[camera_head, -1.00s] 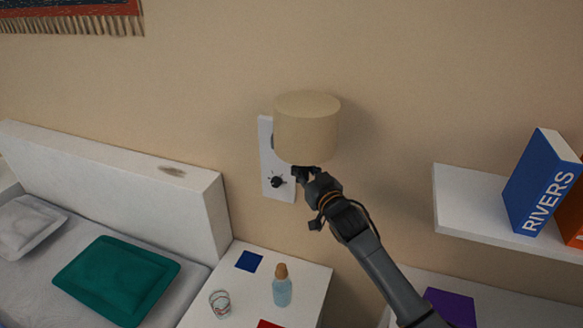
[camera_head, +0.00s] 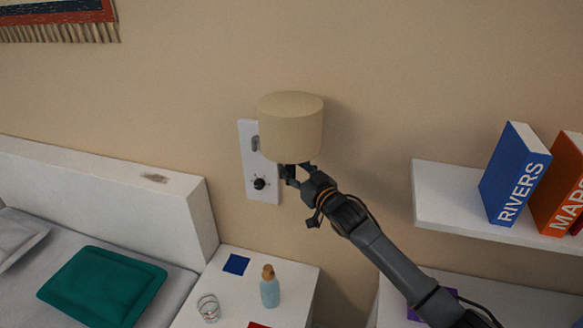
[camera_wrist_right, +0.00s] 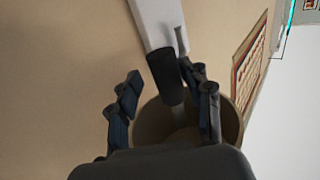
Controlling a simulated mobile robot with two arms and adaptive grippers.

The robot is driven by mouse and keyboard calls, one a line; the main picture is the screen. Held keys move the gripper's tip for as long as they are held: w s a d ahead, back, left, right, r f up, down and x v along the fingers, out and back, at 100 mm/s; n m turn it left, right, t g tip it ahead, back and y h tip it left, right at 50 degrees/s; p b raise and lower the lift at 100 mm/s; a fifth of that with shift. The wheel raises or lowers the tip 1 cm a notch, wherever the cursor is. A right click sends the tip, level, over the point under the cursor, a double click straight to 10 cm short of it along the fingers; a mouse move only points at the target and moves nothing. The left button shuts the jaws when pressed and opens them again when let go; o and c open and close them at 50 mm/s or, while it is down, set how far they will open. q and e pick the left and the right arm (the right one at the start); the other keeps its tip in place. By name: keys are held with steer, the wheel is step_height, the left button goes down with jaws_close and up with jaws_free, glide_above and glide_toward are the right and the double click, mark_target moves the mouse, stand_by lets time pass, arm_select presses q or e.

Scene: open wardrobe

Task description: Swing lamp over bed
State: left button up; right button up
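The lamp has a beige drum shade (camera_head: 291,128) and hangs in front of a white wall plate (camera_head: 262,160) with a dark round knob (camera_head: 260,184). My right gripper (camera_head: 297,173) is just below the shade, right of the knob. In the right wrist view, the right gripper's (camera_wrist_right: 163,105) fingers are spread apart, with the open shade (camera_wrist_right: 180,120) behind them. A dark cylinder (camera_wrist_right: 164,77) shows between the fingers in front of the white plate (camera_wrist_right: 157,20); contact cannot be told. The bed (camera_head: 90,200) with a teal pillow (camera_head: 102,286) is at left. My left gripper is not in view.
A white nightstand (camera_head: 300,275) below the lamp holds a bottle (camera_head: 269,288), a glass (camera_head: 208,307) and a blue square (camera_head: 236,264). A white shelf (camera_head: 440,200) at right carries a blue book (camera_head: 515,175) and an orange book (camera_head: 560,185).

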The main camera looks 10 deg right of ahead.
steer(key=shift+r, duration=0.1)
steer(key=shift+a, duration=0.25)
steer(key=shift+s, duration=0.2)
steer(key=v, duration=1.2)
steer(key=shift+w+d, duration=0.2)
steer(key=shift+d, duration=0.05)
